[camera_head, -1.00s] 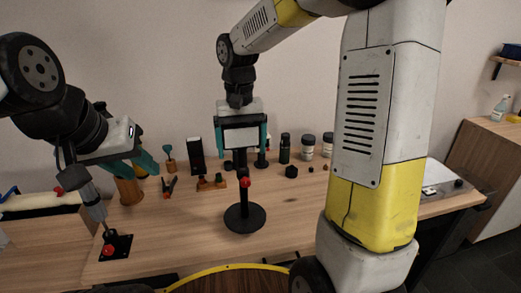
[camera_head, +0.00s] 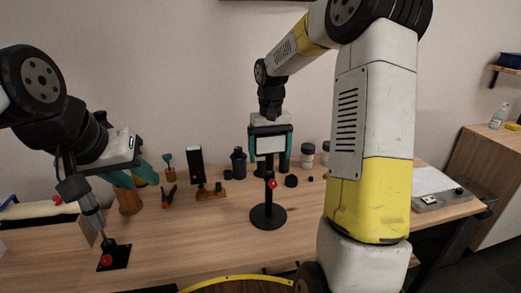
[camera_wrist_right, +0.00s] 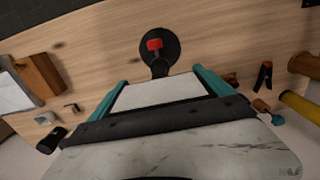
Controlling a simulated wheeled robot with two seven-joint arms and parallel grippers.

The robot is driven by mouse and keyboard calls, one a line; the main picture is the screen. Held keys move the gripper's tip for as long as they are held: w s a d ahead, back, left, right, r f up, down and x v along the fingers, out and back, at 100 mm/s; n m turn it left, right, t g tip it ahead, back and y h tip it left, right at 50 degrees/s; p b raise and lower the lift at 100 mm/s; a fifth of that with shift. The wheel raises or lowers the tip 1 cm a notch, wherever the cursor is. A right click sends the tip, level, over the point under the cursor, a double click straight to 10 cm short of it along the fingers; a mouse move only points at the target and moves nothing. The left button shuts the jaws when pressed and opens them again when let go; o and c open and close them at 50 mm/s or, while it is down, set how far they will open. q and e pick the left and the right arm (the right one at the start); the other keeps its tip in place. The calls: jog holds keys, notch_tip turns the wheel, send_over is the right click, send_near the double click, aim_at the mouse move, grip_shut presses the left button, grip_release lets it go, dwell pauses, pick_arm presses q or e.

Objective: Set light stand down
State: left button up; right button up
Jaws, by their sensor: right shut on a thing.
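The light stand is a black pole with a red knob (camera_head: 272,184) on a round black base (camera_head: 267,217). My right gripper (camera_head: 270,152) is shut on its upper pole, and the stand is upright over the middle of the table. Its base (camera_wrist_right: 170,40) and red knob also show in the right wrist view, beyond my right gripper (camera_wrist_right: 160,85). The panel in front hides the grip. I cannot tell whether the base touches the wood or hovers just above. My left gripper (camera_head: 133,176) is at the left with its teal fingers apart, away from the light stand.
Behind the stand are a black canister (camera_head: 238,163), a jar (camera_head: 307,155) and a black upright box (camera_head: 195,165). A small fixture with a red knob (camera_head: 106,260) is at the table's left front. A grey device (camera_head: 437,190) is at right. Wood around the base is clear.

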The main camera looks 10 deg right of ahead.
jog(key=o, duration=1.8)
jog(key=shift+f, duration=0.2)
notch_tip(320, 180, up, 11)
jog(key=shift+f, duration=0.1)
jog(key=shift+s+r, duration=0.15)
jog(key=shift+r, duration=0.6)
jog(key=s+a+t+y, duration=0.2)
jog(key=s+t, duration=0.4)
jog(key=s, duration=1.8)
jog(key=shift+a, duration=0.15)
